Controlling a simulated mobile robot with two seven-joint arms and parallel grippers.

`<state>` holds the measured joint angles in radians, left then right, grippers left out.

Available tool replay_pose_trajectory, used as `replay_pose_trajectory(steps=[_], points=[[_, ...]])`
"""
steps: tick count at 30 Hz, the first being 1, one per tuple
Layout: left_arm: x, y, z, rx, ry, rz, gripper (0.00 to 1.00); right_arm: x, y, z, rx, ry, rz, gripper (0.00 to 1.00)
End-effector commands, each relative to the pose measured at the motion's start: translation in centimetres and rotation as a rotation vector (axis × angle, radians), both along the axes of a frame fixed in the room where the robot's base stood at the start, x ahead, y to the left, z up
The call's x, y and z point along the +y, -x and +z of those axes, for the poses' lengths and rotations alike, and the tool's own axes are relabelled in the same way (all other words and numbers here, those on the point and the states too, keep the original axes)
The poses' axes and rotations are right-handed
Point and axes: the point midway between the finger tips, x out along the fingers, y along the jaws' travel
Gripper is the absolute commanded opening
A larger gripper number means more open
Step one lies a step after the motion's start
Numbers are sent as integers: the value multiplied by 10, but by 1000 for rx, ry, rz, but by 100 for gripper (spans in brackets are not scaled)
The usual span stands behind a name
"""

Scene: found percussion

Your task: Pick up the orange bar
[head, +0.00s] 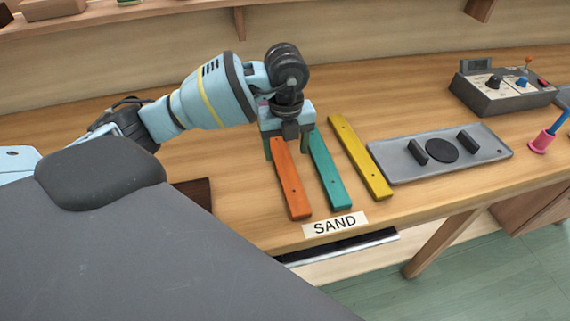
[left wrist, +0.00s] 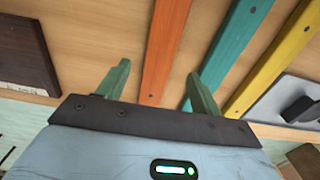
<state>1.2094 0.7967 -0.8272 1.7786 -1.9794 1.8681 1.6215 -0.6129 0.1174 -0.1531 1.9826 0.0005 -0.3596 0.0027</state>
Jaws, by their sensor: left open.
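The orange bar (head: 292,182) lies flat on the wooden bench, leftmost of three bars, with a dark dot near its near end. My left gripper (head: 287,148) is over its far end, pointing down, and hides that end. In the left wrist view the open fingers (left wrist: 157,72) appear on either side of the orange bar (left wrist: 164,45), with nothing held. The right finger overlaps the teal bar (left wrist: 225,50) in that view. Whether the fingertips reach down beside the orange bar I cannot tell. My right gripper is not in view.
The teal bar (head: 330,172) and a yellow bar (head: 360,158) lie close on the right. Further right are a grey tray (head: 480,153), a control box (head: 500,95) and a pink holder (head: 541,142). A "SAND" label (head: 335,224) is at the front edge.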

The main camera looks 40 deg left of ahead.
Motion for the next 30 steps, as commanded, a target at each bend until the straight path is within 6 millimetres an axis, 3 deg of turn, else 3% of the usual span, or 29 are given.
replay_pose_trajectory(steps=[12, 22, 30], points=[[8, -5, -46, 1, -1, 0, 65, 2, -5, 3, -12, -7, -7, 40], [8, -6, -51, -2, 1, -1, 65, 2, -5, 3, -12, -6, -7, 40], [8, -6, -51, -2, 1, -1, 30, 2, -5, 3, -12, -4, -4, 40]])
